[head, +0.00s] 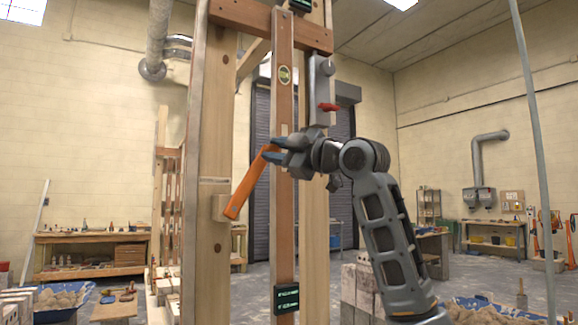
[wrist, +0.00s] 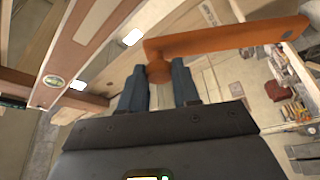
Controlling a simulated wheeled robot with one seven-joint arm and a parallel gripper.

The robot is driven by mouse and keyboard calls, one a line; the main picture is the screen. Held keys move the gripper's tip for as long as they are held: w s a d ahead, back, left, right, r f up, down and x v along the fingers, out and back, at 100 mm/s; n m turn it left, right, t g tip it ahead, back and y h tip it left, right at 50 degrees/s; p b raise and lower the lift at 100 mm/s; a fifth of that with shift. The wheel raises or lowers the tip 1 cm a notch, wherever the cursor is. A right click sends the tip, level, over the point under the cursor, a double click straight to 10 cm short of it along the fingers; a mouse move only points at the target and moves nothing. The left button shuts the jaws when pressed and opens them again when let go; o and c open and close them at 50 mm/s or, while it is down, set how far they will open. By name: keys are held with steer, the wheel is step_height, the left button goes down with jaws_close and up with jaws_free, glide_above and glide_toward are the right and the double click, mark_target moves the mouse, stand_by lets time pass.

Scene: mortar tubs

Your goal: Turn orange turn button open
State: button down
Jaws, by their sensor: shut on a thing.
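The orange turn button (head: 247,188) is a flat bar that slants in the head view. Its lower end sits at a small wooden block (head: 219,208) on the left post, and its upper end reaches up and right to my gripper (head: 273,151). In the wrist view the bar (wrist: 225,39) runs across the top. A short orange peg (wrist: 159,72) at its left end sits between the two blue-grey fingers of my gripper (wrist: 160,82). My gripper is shut on this end of the button. The fingers partly hide the peg.
A grey metal box (head: 321,80) with a red lever (head: 328,107) is up and right. A wooden post (head: 212,130) stands left. Workbenches (head: 92,250) are far behind.

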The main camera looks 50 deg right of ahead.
steer(key=w+a+r+n+g+p, duration=0.1)
steer(key=w+a+r+n+g, duration=0.1)
steer(key=a+n, duration=0.4)
steer(key=shift+a+r+n, duration=0.15)
steer(key=shift+a+n, duration=0.15)
steer(key=shift+a, duration=0.5)
steer(key=shift+w+y, duration=0.1)
steer(key=shift+y, duration=0.3)
steer(key=c, duration=1)
jaws_free()
steer(key=shift+a, duration=0.15)
steer(key=shift+c, duration=0.2)
steer(key=shift+o, duration=1)
steer(key=s+d+b, duration=0.1)
steer(key=s, duration=0.6)
steer(key=shift+s+b, duration=0.3)
steer(key=shift+s, duration=0.05)
